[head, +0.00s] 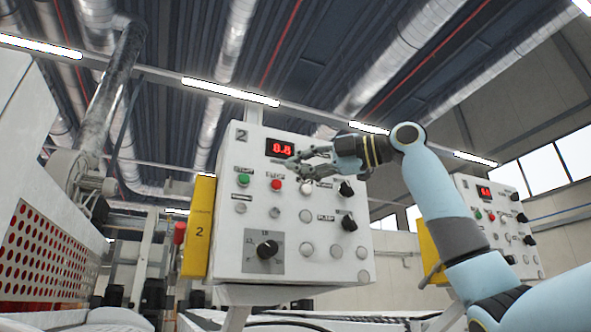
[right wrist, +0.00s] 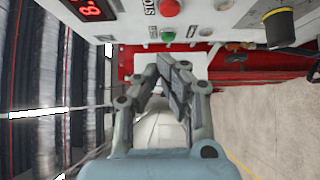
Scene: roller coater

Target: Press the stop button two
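The stop button (head: 277,185) of panel 2 (head: 225,218) is a round red button under a "STOP" label, right of a green start button (head: 244,180). In the right wrist view the red button (right wrist: 170,7) is at the top edge, with the green button (right wrist: 168,36) below it. My right gripper (head: 300,162) is in front of the panel's upper part, above and right of the red button in the head view, with no visible contact. In the right wrist view its fingers (right wrist: 163,72) come together with nothing between them. My left gripper is not in view.
Panel 2 carries a red display (head: 280,148), a black selector knob (head: 267,249) and other round buttons and black knobs. A similar panel (head: 497,225) stands behind at right. Perforated red machinery (head: 45,255) is at left.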

